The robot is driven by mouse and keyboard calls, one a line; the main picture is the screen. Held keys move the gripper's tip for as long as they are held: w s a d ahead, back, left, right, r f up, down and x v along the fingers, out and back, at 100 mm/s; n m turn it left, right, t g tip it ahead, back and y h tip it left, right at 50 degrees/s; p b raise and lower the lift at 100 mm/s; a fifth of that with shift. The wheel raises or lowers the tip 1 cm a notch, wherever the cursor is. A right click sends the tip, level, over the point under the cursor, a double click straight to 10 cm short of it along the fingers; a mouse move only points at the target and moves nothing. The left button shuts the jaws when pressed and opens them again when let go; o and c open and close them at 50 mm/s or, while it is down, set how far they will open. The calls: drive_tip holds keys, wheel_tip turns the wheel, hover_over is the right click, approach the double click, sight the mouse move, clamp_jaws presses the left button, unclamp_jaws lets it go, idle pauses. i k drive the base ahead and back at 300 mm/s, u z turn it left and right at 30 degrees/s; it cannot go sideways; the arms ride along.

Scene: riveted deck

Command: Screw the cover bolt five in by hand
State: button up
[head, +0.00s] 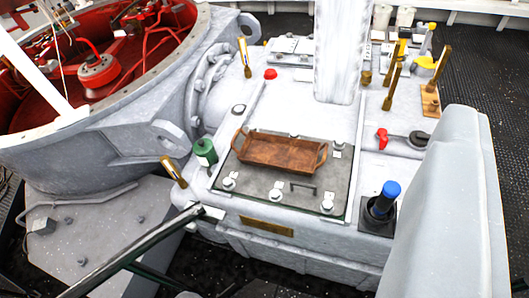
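A dark grey cover plate (240,175) lies on top of the white housing. Pale bolt heads show along its edges: one at the front left (229,183), one at the front middle (275,195), one at the front right (327,206) and one by the right edge (337,152). I cannot tell which is bolt five or how deep any sits. A brown wooden tray (280,153) with raised end handles rests on the plate and hides part of it. I see no gripper fingers that I can make out, and nothing held.
A large grey block (445,210) fills the right foreground. A white post (340,50) stands behind the plate. A blue-topped knob (385,197), red lever (383,138), green canister (205,152) and several brass handles surround the plate. A dark rod (130,250) crosses the lower left.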

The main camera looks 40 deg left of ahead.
sight(227, 182)
drive_tip(key=u, duration=0.3)
drive_tip(key=i, duration=1.1)
drive_tip(key=u, duration=0.8)
drive_tip(key=k, duration=0.7)
drive_tip(key=u, duration=0.15)
drive_tip(key=i, duration=0.8)
drive_tip(key=z, duration=0.05)
